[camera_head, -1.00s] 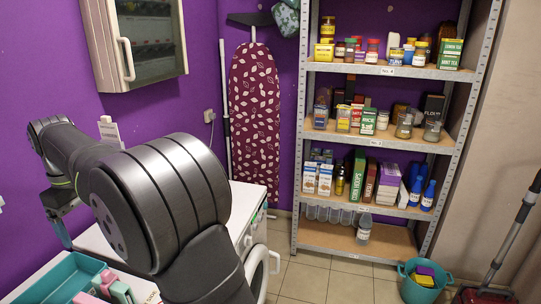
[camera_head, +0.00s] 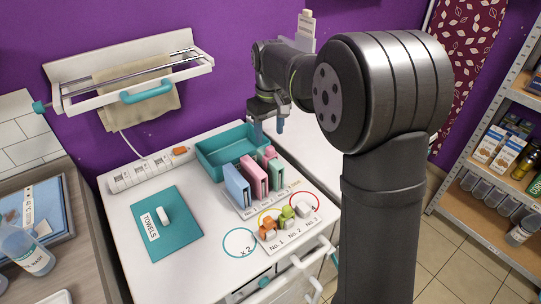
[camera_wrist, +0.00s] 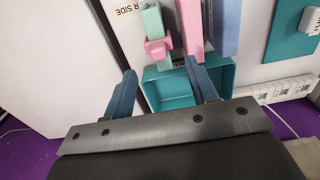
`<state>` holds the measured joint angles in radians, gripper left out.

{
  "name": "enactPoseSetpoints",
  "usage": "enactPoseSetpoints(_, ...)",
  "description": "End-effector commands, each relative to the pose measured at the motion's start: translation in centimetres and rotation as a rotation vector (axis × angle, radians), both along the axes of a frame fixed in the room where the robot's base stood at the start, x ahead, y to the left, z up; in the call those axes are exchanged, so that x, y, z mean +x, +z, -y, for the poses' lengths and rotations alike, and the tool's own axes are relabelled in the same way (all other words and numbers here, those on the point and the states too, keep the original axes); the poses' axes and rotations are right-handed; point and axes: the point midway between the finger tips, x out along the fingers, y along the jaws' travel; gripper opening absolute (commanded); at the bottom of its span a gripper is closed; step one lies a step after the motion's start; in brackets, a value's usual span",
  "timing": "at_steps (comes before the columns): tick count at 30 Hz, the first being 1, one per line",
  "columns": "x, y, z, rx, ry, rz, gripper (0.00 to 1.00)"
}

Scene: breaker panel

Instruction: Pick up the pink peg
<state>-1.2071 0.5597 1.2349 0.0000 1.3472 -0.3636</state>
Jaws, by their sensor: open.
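A small pink piece (camera_head: 268,153), which looks like the pink peg, is beside the right end of the teal bin, partly hidden behind other pieces. In the wrist view the small pink piece (camera_wrist: 158,47) lies against a mint green piece (camera_wrist: 152,20), just beyond the gap between my fingers. A taller pink block (camera_head: 254,176) stands upright between a blue block and a green one. My gripper (camera_head: 267,127) is open and empty above the back right of the teal bin. In the wrist view my gripper (camera_wrist: 160,68) has its blue fingers well apart.
The teal bin (camera_head: 206,167) sits at the back of the white cabinet top. A blue block (camera_head: 236,186), a teal towel mat (camera_head: 166,222), a power strip (camera_head: 150,172) and orange, green and white items near numbered labels are around it. My arm hides the right side.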

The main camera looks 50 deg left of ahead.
Motion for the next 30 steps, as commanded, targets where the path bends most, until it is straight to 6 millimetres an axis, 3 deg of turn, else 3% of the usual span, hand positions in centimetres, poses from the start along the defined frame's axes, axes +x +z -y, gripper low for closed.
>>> enactPoseSetpoints(6,0.0,-4.1,0.0,-0.003,0.000,-0.001,0.53)
enactPoseSetpoints(14,0.1,-6.0,0.0,-0.001,0.000,0.000,0.53)
enactPoseSetpoints(21,0.3,-9.5,-0.2,-0.002,0.000,-0.001,0.53)
enactPoseSetpoints(30,0.3,-10.5,-0.2,0.001,0.001,0.000,0.53)
